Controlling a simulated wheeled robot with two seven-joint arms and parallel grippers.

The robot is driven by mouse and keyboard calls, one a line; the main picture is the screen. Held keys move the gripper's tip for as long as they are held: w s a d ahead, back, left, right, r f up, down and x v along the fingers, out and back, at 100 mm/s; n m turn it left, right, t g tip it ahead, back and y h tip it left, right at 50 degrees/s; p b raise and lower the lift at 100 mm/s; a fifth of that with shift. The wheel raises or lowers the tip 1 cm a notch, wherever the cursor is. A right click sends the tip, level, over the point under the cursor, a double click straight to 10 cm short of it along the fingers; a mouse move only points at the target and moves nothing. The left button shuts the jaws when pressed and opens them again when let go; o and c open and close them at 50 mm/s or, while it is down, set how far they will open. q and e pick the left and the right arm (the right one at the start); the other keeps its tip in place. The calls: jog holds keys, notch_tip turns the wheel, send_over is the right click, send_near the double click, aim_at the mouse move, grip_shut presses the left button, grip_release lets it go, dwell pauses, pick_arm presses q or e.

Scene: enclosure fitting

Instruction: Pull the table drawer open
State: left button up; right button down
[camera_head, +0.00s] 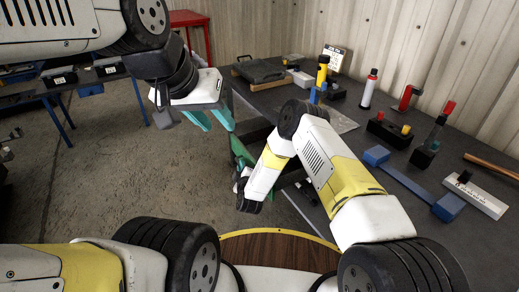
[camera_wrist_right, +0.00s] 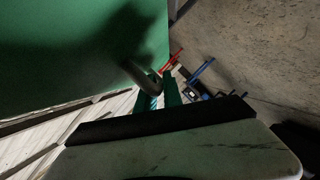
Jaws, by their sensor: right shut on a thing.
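The table drawer shows a green front (camera_head: 239,150) at the left side of the dark worktable (camera_head: 290,97). It appears to stand out from the table edge, with a dark inside behind the front. In the right wrist view the green front (camera_wrist_right: 70,50) fills the upper left, and a grey bar handle (camera_wrist_right: 138,75) sticks out from it. My right gripper (camera_wrist_right: 163,88) is shut on the handle; in the head view the forearm mostly hides it. My left gripper (camera_head: 211,119) is open and empty, above the floor left of the drawer.
The tabletop holds a black case (camera_head: 260,70), a white bottle (camera_head: 369,90), a blue bar-shaped part (camera_head: 405,180) and several other parts. A round wooden top (camera_head: 280,250) lies in front. A red stand (camera_head: 190,20) is at the back. The floor (camera_head: 110,170) to the left is clear.

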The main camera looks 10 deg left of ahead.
jog(key=shift+s+a, duration=0.55)
jog(key=shift+a, duration=0.2)
jog(key=shift+s+a, duration=0.5)
jog(key=shift+a, duration=0.2)
jog(key=c, duration=1.8)
grip_release()
jog(key=shift+o, duration=0.2)
jog(key=v, duration=0.7)
jog(key=shift+s, duration=0.35)
jog(key=shift+d+r, duration=0.1)
